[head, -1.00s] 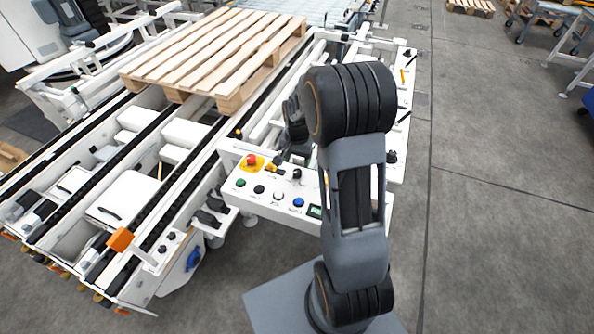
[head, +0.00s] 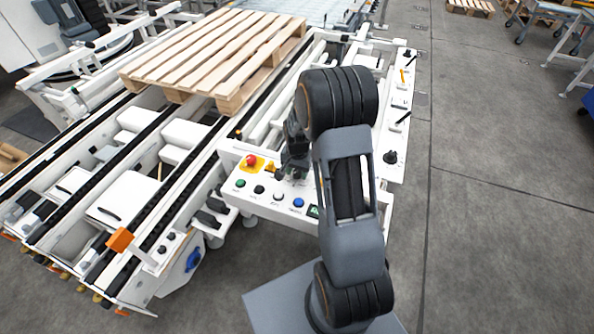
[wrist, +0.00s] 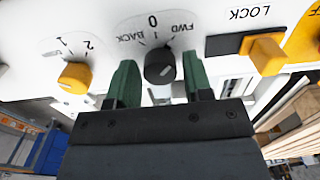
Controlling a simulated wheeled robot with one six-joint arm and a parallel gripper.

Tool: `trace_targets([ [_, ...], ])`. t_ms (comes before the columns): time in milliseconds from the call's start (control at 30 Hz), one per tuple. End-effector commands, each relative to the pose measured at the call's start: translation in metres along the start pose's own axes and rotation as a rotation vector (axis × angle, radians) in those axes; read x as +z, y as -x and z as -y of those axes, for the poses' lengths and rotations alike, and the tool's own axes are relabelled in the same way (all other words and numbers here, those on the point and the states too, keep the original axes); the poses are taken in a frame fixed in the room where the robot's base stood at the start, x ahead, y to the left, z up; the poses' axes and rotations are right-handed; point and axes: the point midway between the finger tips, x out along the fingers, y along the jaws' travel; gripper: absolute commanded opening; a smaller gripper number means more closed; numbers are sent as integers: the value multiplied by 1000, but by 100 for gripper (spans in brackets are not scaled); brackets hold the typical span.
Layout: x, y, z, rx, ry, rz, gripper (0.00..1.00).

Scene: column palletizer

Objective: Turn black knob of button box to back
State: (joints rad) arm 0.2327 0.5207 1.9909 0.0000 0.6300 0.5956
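The white button box (head: 262,207) stands at the lower middle of the head view, with colored buttons on its front row. My gripper (wrist: 160,82) is open, its two green fingers on either side of the black knob (wrist: 160,64). Gaps show between the knob and both fingers. The knob has a short pale line and sits among the labels BACK, 0 and FWD, which read upside down; I cannot tell for certain which label it points at. In the head view my gripper (head: 288,165) is low over the box and hides the knob.
In the wrist view a yellow knob (wrist: 75,76) is left of the gripper and a yellow LOCK switch (wrist: 264,53) is right. A red emergency button (head: 251,160) is at the box's left. A wooden pallet (head: 215,58) lies on the conveyor behind.

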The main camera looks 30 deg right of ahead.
Motion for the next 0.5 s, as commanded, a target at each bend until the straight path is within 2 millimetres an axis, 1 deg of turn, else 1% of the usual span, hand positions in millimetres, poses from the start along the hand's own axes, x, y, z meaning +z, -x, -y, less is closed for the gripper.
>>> trace_targets([
  [33,0,0,0,0,0,0,42],
  [367,0,0,0,0,0,0,10],
  [500,0,0,0,0,6,0,9],
])
